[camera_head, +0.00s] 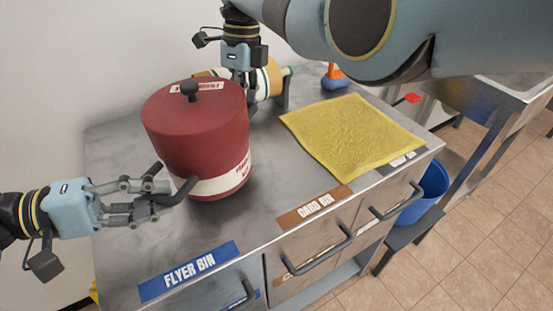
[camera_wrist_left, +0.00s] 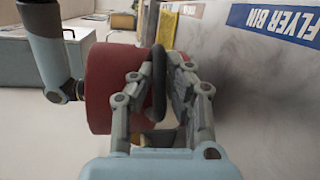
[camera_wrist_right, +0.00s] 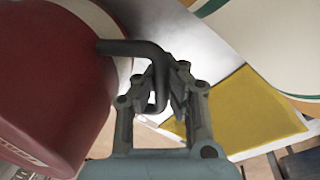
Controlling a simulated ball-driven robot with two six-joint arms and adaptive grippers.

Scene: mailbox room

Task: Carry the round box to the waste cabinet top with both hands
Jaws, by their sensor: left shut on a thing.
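The round box (camera_head: 196,135) is dark red with a white band, a flat lid, a black knob and black side handles. It is upright over the left part of the grey waste cabinet top (camera_head: 255,215); I cannot tell whether its base touches. My left gripper (camera_head: 165,188) is shut on its near left handle, also between the fingers in the left wrist view (camera_wrist_left: 165,85). My right gripper (camera_head: 243,82) is behind the box, partly hidden. In the right wrist view its fingers (camera_wrist_right: 166,80) close around the other black handle (camera_wrist_right: 135,48).
A yellow cloth (camera_head: 352,135) lies on the right of the top. A blue bin (camera_head: 428,190) is on the floor. Drawer handles (camera_head: 320,255) jut from the front.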

